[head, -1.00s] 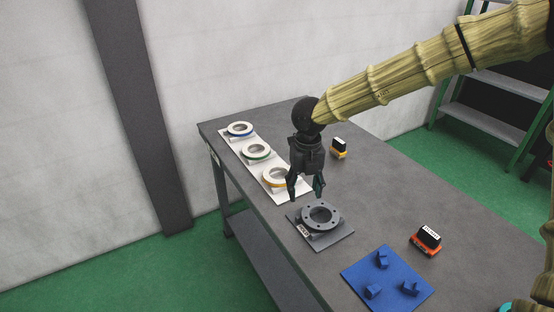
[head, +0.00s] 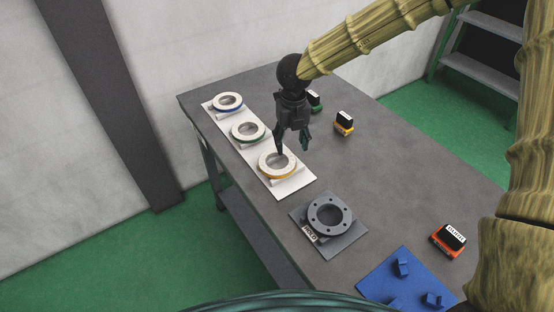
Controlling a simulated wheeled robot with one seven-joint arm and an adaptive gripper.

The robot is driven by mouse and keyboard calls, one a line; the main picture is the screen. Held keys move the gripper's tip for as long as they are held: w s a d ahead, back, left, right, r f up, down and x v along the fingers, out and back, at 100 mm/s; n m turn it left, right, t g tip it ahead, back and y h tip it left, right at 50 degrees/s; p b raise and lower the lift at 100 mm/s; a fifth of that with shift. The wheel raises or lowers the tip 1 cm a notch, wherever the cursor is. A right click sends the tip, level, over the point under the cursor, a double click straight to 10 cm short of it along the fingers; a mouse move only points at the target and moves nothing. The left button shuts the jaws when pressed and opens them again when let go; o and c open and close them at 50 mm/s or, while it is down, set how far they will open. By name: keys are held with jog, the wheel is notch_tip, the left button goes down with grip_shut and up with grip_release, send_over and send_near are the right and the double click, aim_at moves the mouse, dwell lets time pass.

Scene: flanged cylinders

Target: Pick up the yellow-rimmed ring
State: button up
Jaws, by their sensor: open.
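The yellow-rimmed ring (head: 265,173) is white on top with a yellow edge. It lies at the near end of a white board (head: 304,184) on the grey table. My gripper (head: 292,150) is open and points down just above and to the right of the ring. One finger overlaps the ring's far edge in the picture; I cannot tell whether it touches. Nothing is between the fingers.
A green-rimmed ring (head: 237,137) and a blue-rimmed ring (head: 218,107) lie farther along the board. A grey flanged part (head: 317,228) sits on a grey plate nearer. Small blocks, yellow (head: 343,128), green (head: 315,108) and orange (head: 442,244), stand right. A blue mat (head: 372,285) lies in front.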

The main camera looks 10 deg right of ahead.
aim_at(290, 158)
jog(key=w+f, duration=0.1)
jog(key=f, duration=0.2)
jog(key=shift+w, duration=0.4)
jog(key=shift+s+f+p, duration=0.15)
jog(key=shift+f+p, duration=0.1)
jog(key=shift+p, duration=0.2)
jog(key=shift+d+f+p, duration=0.15)
jog(key=shift+f+p, duration=0.45)
jog(key=shift+f, duration=1.35)
jog(key=shift+s+r, duration=0.1)
jog(key=shift+s, duration=0.1)
jog(key=shift+w, duration=0.1)
grip_shut()
